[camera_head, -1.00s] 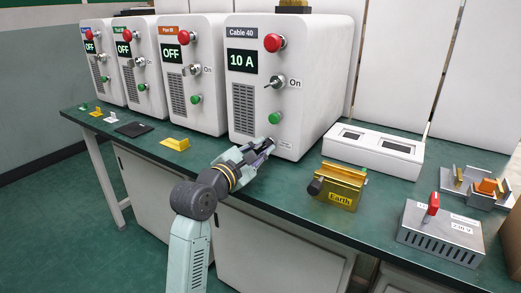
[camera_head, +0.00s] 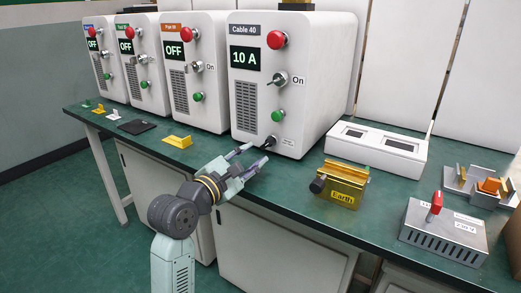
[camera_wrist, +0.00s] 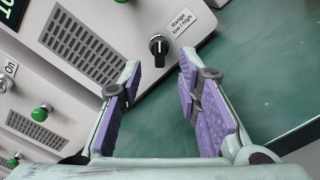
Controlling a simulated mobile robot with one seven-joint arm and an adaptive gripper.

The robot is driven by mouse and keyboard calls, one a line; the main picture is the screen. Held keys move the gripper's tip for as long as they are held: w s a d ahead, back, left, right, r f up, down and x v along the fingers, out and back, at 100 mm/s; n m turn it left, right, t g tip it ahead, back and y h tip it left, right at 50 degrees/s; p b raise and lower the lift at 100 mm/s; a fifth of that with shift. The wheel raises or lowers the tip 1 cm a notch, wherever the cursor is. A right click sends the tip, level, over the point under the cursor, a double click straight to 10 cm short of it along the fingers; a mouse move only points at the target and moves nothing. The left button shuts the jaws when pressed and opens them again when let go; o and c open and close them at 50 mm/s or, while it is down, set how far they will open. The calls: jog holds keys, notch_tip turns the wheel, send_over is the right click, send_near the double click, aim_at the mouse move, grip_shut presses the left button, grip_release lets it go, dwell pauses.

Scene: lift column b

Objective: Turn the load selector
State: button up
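A small black rotary knob (camera_wrist: 159,46) with a white pointer line sits low on the front of the Cable 40 unit. Its label (camera_wrist: 181,21) reads "Range low / high"; no part here is marked load selector. The knob shows in the head view (camera_head: 269,141) at the unit's lower right corner. My gripper (camera_head: 257,156) is open and empty in front of this knob. In the wrist view its purple-padded fingers (camera_wrist: 161,78) are spread, with the knob beyond the tips in the gap, apart from them. The Cable 40 display (camera_head: 243,58) reads 10 A.
A gold Earth block (camera_head: 343,187) and a grey box (camera_head: 440,240) with a red lever (camera_head: 435,204) stand right of my gripper. A white twin-window box (camera_head: 378,150) is behind. Other units on the left read OFF. Bench in front of the Cable 40 unit is mostly clear.

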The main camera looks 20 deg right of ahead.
jog(key=v, duration=0.5)
jog(key=shift+s+a, duration=0.25)
jog(key=shift+a, duration=0.05)
